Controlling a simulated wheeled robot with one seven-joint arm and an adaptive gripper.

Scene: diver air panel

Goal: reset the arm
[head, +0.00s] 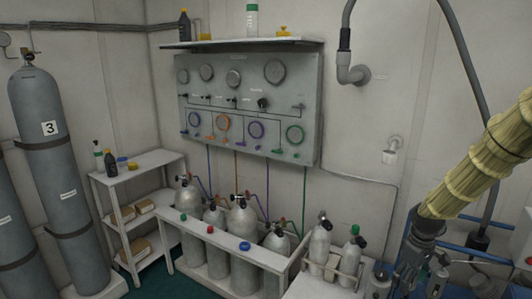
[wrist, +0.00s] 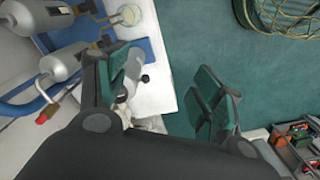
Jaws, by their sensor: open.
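My gripper (wrist: 166,84) is open in the wrist view, with its two green-padded fingers spread apart and nothing held between them. White bench edge and teal floor show behind the gap. In the head view my gripper (head: 404,272) is at the lower right, at the end of my arm in its yellow ribbed sleeve. It is beside the small cylinders on the white bench. Its fingertips are small and hard to make out there.
A grey gauge panel (head: 248,108) hangs on the wall above a white rack (head: 212,238) of several cylinders. Two small cylinders (head: 320,243) stand near my gripper. A coiled hose (wrist: 285,14) lies on the teal floor (wrist: 195,45). A box of tools (wrist: 297,140) is at lower right.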

